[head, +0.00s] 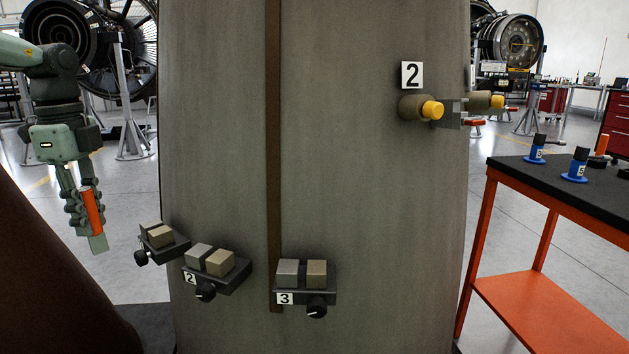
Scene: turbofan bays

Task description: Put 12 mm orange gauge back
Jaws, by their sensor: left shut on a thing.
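My left gripper (84,212) hangs at the left side, fingers pointing down, shut on the orange gauge (94,208). The gauge is upright between the fingers, with a grey-green end sticking out below. I cannot read a size on it. It is held in the air, left of the large grey column-like body and apart from it. Another orange-topped item (601,146) stands at the right on the dark-topped cart (560,190).
The grey body (350,180) fills the middle. Grey block fixtures with black knobs (218,270) stick out low, and yellow-tipped fittings (432,110) stick out at upper right. Blue items (575,168) stand on the cart. A dark brown surface (50,290) is at lower left.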

